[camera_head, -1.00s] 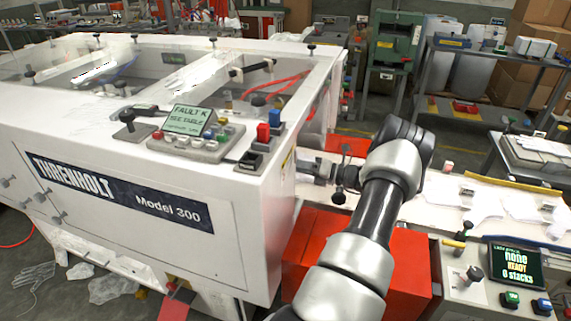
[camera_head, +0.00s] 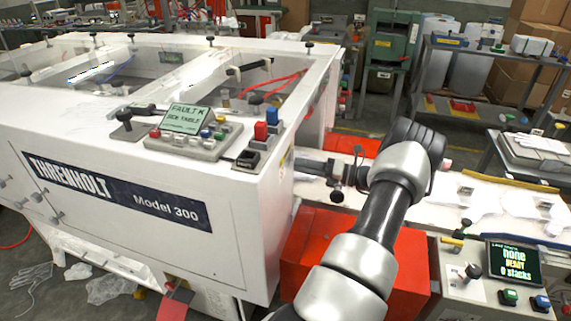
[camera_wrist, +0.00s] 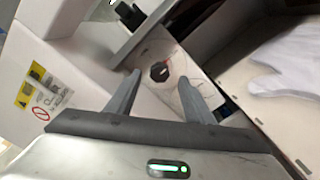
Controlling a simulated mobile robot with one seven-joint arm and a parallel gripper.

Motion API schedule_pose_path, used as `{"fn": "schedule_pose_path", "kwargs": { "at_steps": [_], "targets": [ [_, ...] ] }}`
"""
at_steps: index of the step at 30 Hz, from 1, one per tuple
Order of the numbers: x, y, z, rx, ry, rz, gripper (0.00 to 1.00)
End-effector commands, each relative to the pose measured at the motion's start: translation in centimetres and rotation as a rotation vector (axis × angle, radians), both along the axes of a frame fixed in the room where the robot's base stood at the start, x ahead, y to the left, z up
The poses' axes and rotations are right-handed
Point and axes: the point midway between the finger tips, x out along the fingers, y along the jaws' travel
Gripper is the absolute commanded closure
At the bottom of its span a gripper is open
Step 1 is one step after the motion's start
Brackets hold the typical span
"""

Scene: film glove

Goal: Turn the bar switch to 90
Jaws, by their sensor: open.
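In the wrist view, a dark, many-sided knob (camera_wrist: 160,71) sits on a pale plate with a red mark beside it; it looks like the bar switch, though I cannot read its label or angle. My gripper (camera_wrist: 160,78) is open, its two grey fingers apart on either side of the knob in the picture. The fingers look short of the knob, with no clear contact. In the head view, my gripper (camera_head: 318,168) is beside the right end of the white Threnholt machine (camera_head: 240,225), and the knob is hidden there.
A grey bar (camera_wrist: 145,35) crosses close above the knob. A yellow warning label (camera_wrist: 33,85) is on the white wall at left. A white glove (camera_wrist: 290,65) lies on the surface at right. A red box (camera_head: 320,245) stands below my arm.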

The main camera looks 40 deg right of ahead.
Motion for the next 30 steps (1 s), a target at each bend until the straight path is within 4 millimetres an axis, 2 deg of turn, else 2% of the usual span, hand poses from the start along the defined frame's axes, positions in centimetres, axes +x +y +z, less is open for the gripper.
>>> {"fn": "schedule_pose_path", "kwargs": {
  "at_steps": [1, 9, 15, 21, 30],
  "targets": [
    [-1.3, -0.8, -0.1, 0.0, 0.0, -0.005, 0.52],
    [-7.1, -3.7, -0.1, -0.001, 0.0, -0.003, 0.52],
    [-10.3, -5.4, -0.1, 0.0, 0.0, -0.002, 0.52],
    [-11.6, -6.0, 0.0, 0.0, -0.001, -0.001, 0.52],
    [-11.8, -6.0, 0.0, 0.001, 0.0, 0.001, 0.52]
  ]
}}
